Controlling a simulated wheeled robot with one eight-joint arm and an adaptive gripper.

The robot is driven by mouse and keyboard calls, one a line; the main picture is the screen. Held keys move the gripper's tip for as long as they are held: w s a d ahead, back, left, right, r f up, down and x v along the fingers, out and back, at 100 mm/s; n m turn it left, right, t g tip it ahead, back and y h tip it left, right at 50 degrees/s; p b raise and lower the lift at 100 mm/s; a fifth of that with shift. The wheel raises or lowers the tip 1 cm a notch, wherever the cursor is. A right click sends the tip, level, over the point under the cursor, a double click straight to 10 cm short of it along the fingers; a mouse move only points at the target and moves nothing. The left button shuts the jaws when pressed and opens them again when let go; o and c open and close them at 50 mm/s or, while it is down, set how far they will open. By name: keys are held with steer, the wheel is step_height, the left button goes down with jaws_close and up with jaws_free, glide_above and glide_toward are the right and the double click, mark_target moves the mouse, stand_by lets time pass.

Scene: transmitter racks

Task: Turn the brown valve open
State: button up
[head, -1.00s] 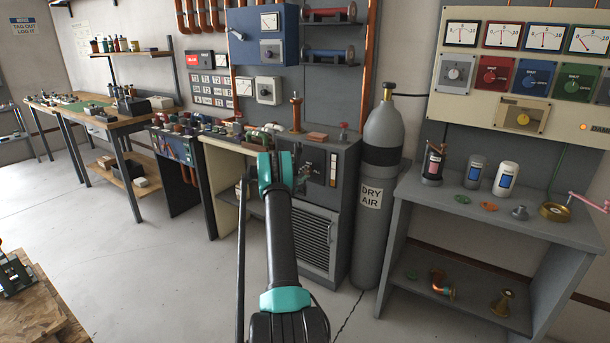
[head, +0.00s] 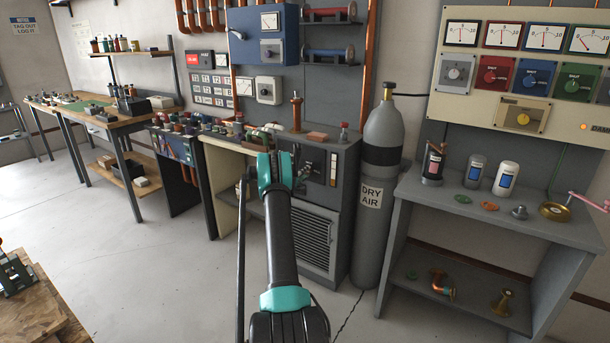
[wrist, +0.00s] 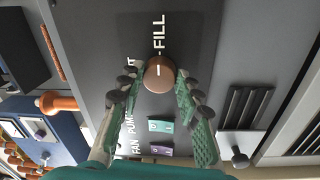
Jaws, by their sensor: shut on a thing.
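The brown valve (wrist: 160,73) is a round knob on a dark panel, seen in the wrist view. A short pale mark on it lines up toward the white word FILL printed above it. My gripper (wrist: 158,80) has its two green fingers on either side of the knob, shut on it near the fingertips. In the head view my arm reaches to the front of the grey cabinet (head: 345,160) and hides the valve; my fingers are hard to make out there.
On the same panel are a green switch (wrist: 160,126) and a purple switch (wrist: 161,151). A grey DRY AIR cylinder (head: 383,215) stands just right of the cabinet. A grey shelf bench (head: 420,205) is farther right. The floor at left is open.

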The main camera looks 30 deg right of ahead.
steer(key=shift+f, duration=0.1)
steer(key=o, duration=1.2)
steer(key=shift+c, duration=0.2)
steer(key=v, duration=1.2)
